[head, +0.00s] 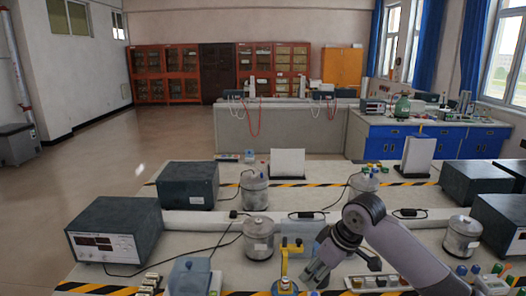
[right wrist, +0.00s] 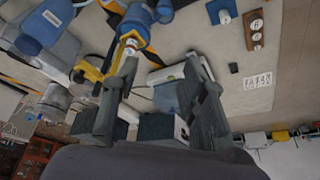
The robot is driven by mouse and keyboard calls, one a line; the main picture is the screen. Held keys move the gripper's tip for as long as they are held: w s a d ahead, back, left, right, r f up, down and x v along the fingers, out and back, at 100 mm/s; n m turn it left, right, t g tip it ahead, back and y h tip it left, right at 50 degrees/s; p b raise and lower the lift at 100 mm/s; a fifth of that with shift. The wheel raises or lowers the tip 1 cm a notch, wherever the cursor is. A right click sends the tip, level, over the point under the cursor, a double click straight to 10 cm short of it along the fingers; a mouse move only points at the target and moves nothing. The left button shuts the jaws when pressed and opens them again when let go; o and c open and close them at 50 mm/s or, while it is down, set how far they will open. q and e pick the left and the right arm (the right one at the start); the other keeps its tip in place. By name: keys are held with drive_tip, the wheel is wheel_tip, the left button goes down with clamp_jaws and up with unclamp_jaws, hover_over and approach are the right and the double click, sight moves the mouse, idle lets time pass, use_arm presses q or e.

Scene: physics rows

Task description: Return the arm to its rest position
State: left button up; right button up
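My right arm comes in from the lower right of the head view. Its gripper (head: 316,274) points down over the near part of the bench (head: 180,239), just right of a small yellow stand (head: 284,262). In the right wrist view the two fingers of the right gripper (right wrist: 162,66) are spread apart, with nothing held between them. A yellow-and-blue apparatus (right wrist: 136,38) shows beyond the fingertips there. Whether it touches a finger is hard to tell. My left arm and gripper are not in the head view.
A power supply box (head: 103,230) stands at left. Metal canisters (head: 257,240) stand along the bench, with black cables between them. A socket strip (head: 378,282) and small bottles (head: 497,271) are at the near right. A grey-blue box (head: 188,277) sits at the near edge. Open floor (head: 120,140) lies behind, left.

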drive_tip(key=s+a+f+m+y, duration=0.15)
drive_tip(key=s+a+f, duration=0.25)
drive_tip(key=s+f, duration=1.2)
drive_tip(key=s+d+f+m+h, duration=0.1)
drive_tip(key=s+d+m+h, duration=0.15)
drive_tip(key=s+d, duration=0.5)
drive_tip(key=s+d+f+m+h, duration=0.1)
drive_tip(key=s+d+m+h, duration=0.2)
drive_tip(key=s, duration=0.8)
wheel_tip(320, 180, down, 32)
drive_tip(key=s+d+y+b, duration=0.1)
drive_tip(key=s+b, duration=0.1)
drive_tip(key=b, duration=0.2)
use_arm(q)
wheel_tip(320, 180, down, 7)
drive_tip(key=b, duration=0.3)
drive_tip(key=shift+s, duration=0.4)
use_arm(e)
drive_tip(key=s+d+f+g, duration=0.2)
drive_tip(key=s+d+f, duration=0.1)
drive_tip(key=s+f, duration=1.3)
drive_tip(key=shift+s+f, duration=0.2)
drive_tip(key=shift+f, duration=0.45)
